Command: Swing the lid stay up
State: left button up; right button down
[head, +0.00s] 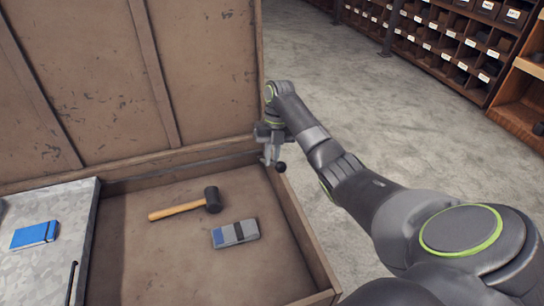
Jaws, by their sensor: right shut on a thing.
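My right gripper (271,158) is at the right end of the open wooden chest, beside the lower right corner of the raised lid (95,90). It points down and is shut on the lid stay. A round black knob (281,167) of the stay shows just right of the fingertips, by the chest's right wall. The rest of the stay is hidden behind the fingers or too small to make out. My left gripper is out of view.
In the chest (150,265) lie a mallet (185,204) and a grey-blue block (235,233). A blue notebook (34,235) lies on a grey metal panel (50,265) at left. Shelves of labelled bins (455,50) stand at the back; the floor to the right is clear.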

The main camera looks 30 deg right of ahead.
jog(key=c, duration=1.5)
grip_release()
jog(key=shift+p+v, duration=5.6)
jog(key=shift+v, duration=3.15)
jog(key=shift+w, duration=0.1)
